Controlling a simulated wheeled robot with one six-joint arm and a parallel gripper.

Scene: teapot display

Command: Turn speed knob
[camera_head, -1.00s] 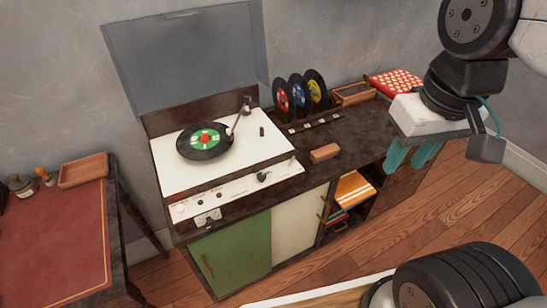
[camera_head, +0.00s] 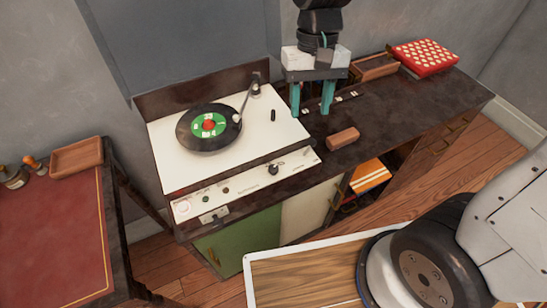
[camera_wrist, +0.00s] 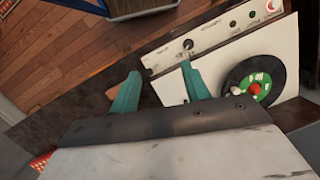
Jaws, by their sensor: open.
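The record player (camera_head: 170,167) has a white deck with a black, green-labelled record (camera_head: 207,128). Its white front panel carries a large black knob with a pointer (camera_head: 273,169) and smaller dark knobs (camera_head: 225,189). I cannot read which label says speed. The large knob also shows in the wrist view (camera_wrist: 188,44), just beyond the right fingertip. My gripper (camera_head: 311,112) has two teal fingers pointing down, open and empty. It hangs above the dark cabinet top, right of the deck and behind the knob. In the wrist view my gripper (camera_wrist: 160,75) has its fingers spread apart.
A tonearm (camera_head: 245,104) stands at the deck's back right. A brown block (camera_head: 342,138) lies on the cabinet top near my gripper. A wooden tray (camera_head: 375,68) and a red patterned box (camera_head: 425,56) stand farther right. A red-topped desk (camera_head: 60,230) is at left.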

